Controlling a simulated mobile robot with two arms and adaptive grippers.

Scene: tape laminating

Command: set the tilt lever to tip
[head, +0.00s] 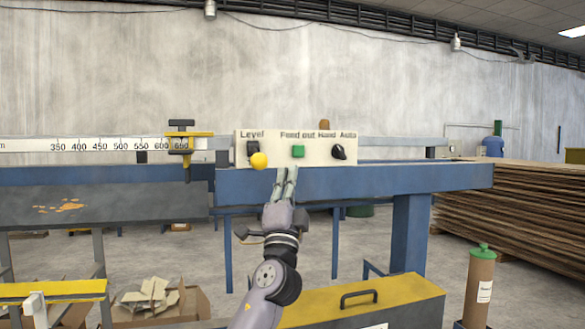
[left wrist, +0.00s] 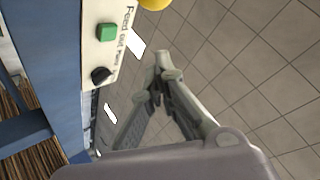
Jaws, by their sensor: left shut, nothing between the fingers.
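The tilt lever has a yellow ball knob (head: 259,160) and a black base (head: 253,147) under the label "Level", at the left of a cream control panel (head: 275,147). The knob hangs low, at the panel's bottom edge. Part of it shows at the top of the left wrist view (left wrist: 154,4). My left gripper (head: 287,172) is shut and empty. In the head view its tips are just right of the knob and below the green button. In the left wrist view the fingertips (left wrist: 162,58) appear apart from the knob. My right gripper is not in view.
The panel also carries a green button (head: 298,151) and a black Hand/Auto rotary switch (head: 338,152). The panel stands on a blue beam (head: 390,180). A ruler with a yellow stop (head: 188,134) is at left. A yellow-topped box (head: 350,300) stands below.

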